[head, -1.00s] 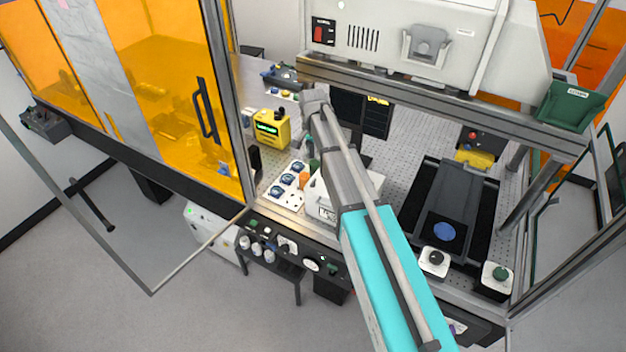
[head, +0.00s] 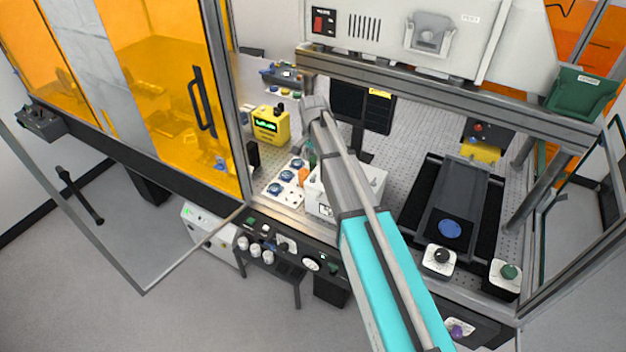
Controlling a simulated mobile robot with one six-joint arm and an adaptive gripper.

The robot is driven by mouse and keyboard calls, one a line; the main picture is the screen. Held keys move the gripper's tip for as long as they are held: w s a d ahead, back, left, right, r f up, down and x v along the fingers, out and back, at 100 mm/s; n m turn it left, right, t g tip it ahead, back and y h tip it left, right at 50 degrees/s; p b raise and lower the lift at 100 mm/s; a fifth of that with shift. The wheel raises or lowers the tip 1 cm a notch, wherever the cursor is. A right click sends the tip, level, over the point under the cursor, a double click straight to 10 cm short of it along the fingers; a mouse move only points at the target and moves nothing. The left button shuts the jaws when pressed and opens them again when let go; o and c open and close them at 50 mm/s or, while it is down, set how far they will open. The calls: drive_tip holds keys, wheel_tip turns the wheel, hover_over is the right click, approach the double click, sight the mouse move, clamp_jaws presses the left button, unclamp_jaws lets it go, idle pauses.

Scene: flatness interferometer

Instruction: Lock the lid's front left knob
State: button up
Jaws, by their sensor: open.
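A white box (head: 372,181) stands on the perforated bench, mostly behind my arm. Its top and its front left corner are largely covered, and I cannot make out a front left knob on it. Left of it lies a white plate (head: 291,194) with several blue round pieces (head: 275,188). My grey and turquoise arm reaches up from the bottom right across the box. Its far end is above the bench, left of the dark monitor. I cannot make out my gripper's fingers, which seem hidden by the arm.
A yellow device (head: 271,126) stands behind the plate. A grey beam (head: 450,92) crosses above the bench. A black-railed stage (head: 452,200) is on the right. An orange door (head: 165,90) and a glass panel stand at left.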

sight(313, 176)
drive_tip(key=shift+f+b, duration=3.85)
drive_tip(key=shift+f, duration=0.25)
clamp_jaws()
